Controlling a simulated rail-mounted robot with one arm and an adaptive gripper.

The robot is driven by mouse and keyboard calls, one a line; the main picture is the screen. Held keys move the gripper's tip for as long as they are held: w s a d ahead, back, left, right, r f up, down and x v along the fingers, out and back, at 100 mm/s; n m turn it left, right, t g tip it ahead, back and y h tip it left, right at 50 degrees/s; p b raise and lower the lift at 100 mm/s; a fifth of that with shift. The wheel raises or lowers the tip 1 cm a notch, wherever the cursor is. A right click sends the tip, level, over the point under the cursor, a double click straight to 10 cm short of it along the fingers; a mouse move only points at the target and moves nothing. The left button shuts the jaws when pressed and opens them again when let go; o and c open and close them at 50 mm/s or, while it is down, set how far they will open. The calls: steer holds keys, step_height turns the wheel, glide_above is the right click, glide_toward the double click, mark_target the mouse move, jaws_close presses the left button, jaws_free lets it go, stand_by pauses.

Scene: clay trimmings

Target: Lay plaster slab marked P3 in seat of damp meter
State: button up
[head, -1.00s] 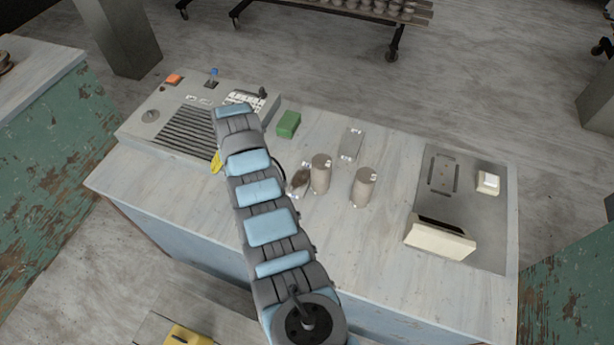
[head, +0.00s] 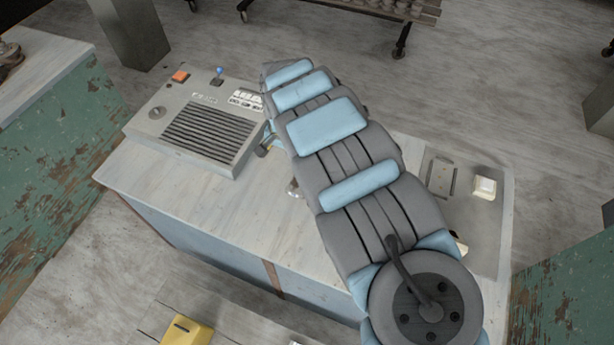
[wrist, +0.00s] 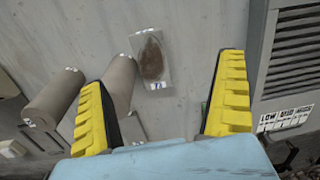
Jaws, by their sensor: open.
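In the wrist view a pale slab (wrist: 136,44) with a dark brown patch lies flat on the worktop. It has a small white label at its near end that I cannot read. My gripper (wrist: 163,85) is open and empty, its yellow fingers apart, with the slab beyond and between them. A second flat grey piece (wrist: 132,128) shows partly behind the left finger; its marking is hidden. In the head view a grey panel (head: 486,222) at the right has a narrow rectangular seat (head: 441,177), seemingly the damp meter. The seat looks empty. My arm hides the worktop's middle.
Two tagged clay cylinders, one (wrist: 52,97) and another (wrist: 121,80), lie left of the slab in the wrist view. A grey grilled machine (head: 207,133) stands at the worktop's left. A white block (head: 485,187) sits beside the seat. The worktop's front left (head: 200,190) is clear.

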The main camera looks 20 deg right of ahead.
steer(key=s+d, duration=0.2)
steer(key=b, duration=0.4)
glide_toward(295, 191)
steer(key=shift+m, duration=0.3)
steer(key=shift+s+a+f, duration=0.1)
steer(key=shift+a+f, duration=0.05)
steer(key=shift+f, duration=2.4)
steer(key=shift+w+f+b, duration=0.25)
steer(key=shift+f+b, duration=0.3)
steer(key=shift+f, duration=2.05)
steer(key=c, duration=1.4)
